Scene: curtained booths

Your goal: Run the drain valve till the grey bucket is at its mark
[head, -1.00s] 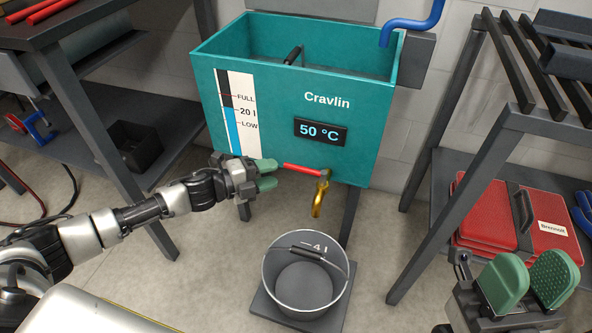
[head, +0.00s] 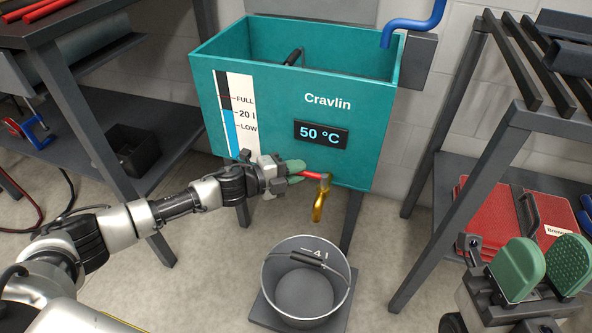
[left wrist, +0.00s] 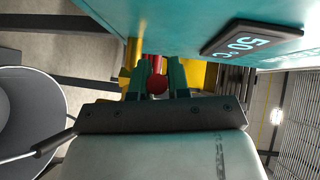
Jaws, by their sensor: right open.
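The drain valve is a brass tap (head: 319,203) with a red lever (head: 312,175) at the lower front of the teal tank (head: 350,98). No stream shows below its spout. My left gripper (head: 296,171) is at the lever, with its green fingers on either side of the red end in the left wrist view (left wrist: 157,84). Whether they press on it I cannot tell. The grey bucket (head: 275,285) stands under the tap, and no liquid is visible in it. A "4 l" mark is on its inner wall. My right gripper (head: 541,268) is open and empty at the lower right.
The tank's gauge (head: 236,113) shows blue up to near 20 l, and its display (head: 320,134) reads 50 °C. The bucket stands on a dark plate (head: 262,312). A rack with a red case (head: 495,212) is on the right, a shelf (head: 75,160) on the left.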

